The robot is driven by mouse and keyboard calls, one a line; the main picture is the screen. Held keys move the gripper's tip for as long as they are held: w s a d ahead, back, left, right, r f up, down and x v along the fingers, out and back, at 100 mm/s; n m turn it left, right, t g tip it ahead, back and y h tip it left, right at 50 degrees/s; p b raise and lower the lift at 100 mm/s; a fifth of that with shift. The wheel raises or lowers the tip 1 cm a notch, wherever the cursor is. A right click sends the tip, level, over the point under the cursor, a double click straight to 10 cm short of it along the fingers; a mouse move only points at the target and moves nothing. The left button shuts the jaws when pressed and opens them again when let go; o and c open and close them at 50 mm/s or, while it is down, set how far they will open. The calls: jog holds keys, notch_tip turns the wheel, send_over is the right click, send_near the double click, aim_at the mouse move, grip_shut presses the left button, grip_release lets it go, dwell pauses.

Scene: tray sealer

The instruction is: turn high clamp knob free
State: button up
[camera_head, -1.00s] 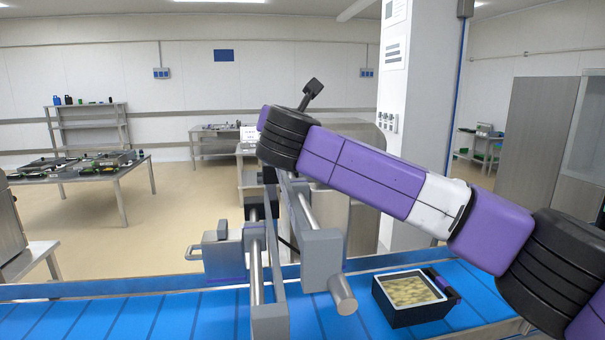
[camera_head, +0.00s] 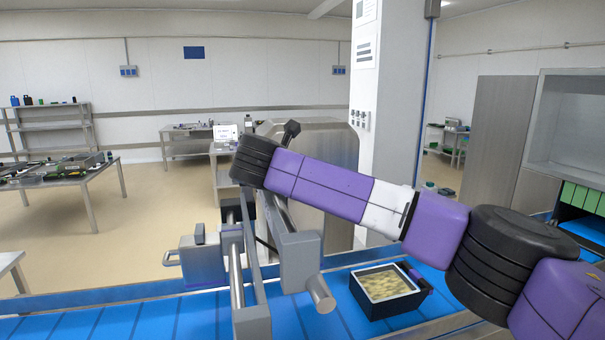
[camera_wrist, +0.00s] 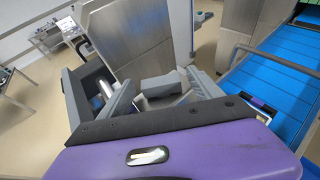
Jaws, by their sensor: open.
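The clamp assembly stands over the blue conveyor in the head view, with steel rods (camera_head: 237,275) and grey clamp blocks (camera_head: 300,262). A short round grey knob-like cylinder (camera_head: 320,293) juts from the right block. A grey block with a small handle (camera_head: 172,258) stands to the left. I cannot tell for sure which part is the high clamp knob. My gripper (camera_wrist: 140,85) is open in the wrist view, with grey clamp parts and a shiny cylinder (camera_wrist: 104,88) near its fingers. Contact cannot be made out. In the head view my arm's end hides the assembly's top.
A black tray of yellowish food (camera_head: 385,290) sits on the blue conveyor (camera_head: 150,318), right of the clamp. A steel cabinet (camera_head: 315,145) and a white column (camera_head: 375,110) stand behind. Tables and shelves are farther off, with open floor at left.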

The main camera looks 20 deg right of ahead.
jog(key=shift+w+d+f, duration=0.25)
jog(key=shift+w+d, duration=0.05)
jog(key=shift+w, duration=0.15)
jog(key=c, duration=1.4)
jog(key=p, duration=0.1)
jog(key=n+y+p, duration=0.1)
jog(key=n+t+y+p, duration=0.1)
jog(key=shift+d+r, duration=0.25)
jog(key=shift+r, duration=0.05)
jog(key=shift+n+t+y+p, duration=0.5)
jog(key=shift+n+y+p, duration=0.6)
jog(key=shift+y+p, duration=0.1)
jog(key=shift+a+f+n+y+p, duration=0.25)
jog(key=shift+n+y+p, duration=0.2)
jog(key=shift+n+y, duration=0.3)
